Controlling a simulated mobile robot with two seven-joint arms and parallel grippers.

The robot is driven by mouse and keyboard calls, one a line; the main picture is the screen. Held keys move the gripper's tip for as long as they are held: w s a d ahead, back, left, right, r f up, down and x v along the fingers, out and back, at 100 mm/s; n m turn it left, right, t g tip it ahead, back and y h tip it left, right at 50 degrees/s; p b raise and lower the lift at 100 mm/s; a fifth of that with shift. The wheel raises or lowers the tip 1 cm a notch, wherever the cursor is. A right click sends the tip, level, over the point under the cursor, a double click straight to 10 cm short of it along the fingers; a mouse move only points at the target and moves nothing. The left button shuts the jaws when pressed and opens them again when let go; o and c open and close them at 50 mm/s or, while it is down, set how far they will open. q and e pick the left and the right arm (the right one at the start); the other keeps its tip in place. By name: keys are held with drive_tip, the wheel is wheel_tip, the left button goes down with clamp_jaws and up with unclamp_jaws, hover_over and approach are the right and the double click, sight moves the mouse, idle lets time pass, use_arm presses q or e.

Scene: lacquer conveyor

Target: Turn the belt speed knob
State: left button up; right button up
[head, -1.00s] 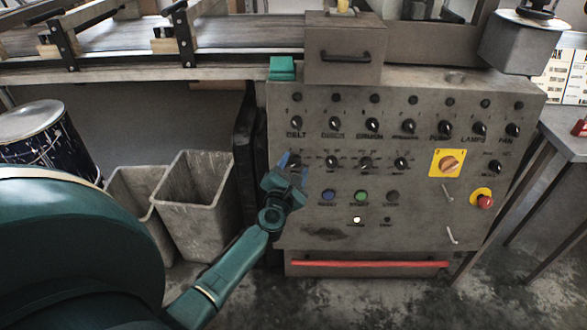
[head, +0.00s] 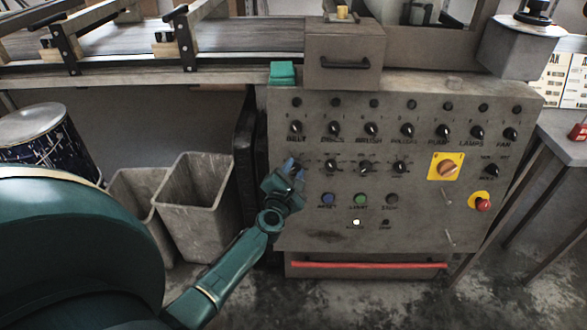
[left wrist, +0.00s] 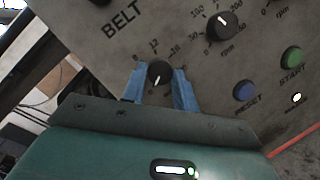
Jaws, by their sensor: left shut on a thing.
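The belt speed knob (left wrist: 160,73) is a small black dial with a white pointer line, on the grey control panel (head: 420,225) below the BELT label. In the left wrist view its pointer aims down and slightly left, and numbers such as 12 and 18 stand around it. My left gripper (left wrist: 161,84) has its blue fingers on either side of the knob and is shut on it. In the head view the left gripper (head: 294,167) hides most of this knob. My right gripper is not in view.
Below are a blue RESET button (head: 328,199) and a green START button (head: 361,200). A red stop button (head: 483,204) is at far right. Grey bins (head: 198,210) stand left of the panel.

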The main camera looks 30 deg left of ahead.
use_arm(q)
drive_tip(key=shift+r+m+p, duration=0.35)
drive_tip(key=shift+m+p, duration=0.45)
drive_tip(key=shift+p, duration=0.2)
drive_tip(key=shift+m+g+h+p, duration=0.3)
drive_tip(key=shift+m+h+p, duration=0.1)
drive_tip(key=shift+m+p, duration=0.15)
drive_tip(key=m+p, duration=0.2)
drive_tip(key=p, duration=0.1)
drive_tip(key=shift+r+m, duration=0.1)
drive_tip(key=shift+m, duration=0.15)
drive_tip(key=m+g+p, duration=0.1)
drive_tip(key=m+p, duration=0.1)
drive_tip(key=p, duration=0.1)
drive_tip(key=shift+m+h, duration=0.3)
drive_tip(key=shift+m+g+p, duration=0.3)
drive_tip(key=shift+m+p, duration=0.1)
drive_tip(key=shift+p, duration=0.15)
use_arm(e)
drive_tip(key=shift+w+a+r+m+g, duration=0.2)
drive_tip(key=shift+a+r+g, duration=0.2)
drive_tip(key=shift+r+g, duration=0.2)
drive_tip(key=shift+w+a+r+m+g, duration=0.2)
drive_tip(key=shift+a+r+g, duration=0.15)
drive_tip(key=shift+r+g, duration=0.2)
use_arm(q)
drive_tip(key=shift+f, duration=0.2)
drive_tip(key=o, duration=1)
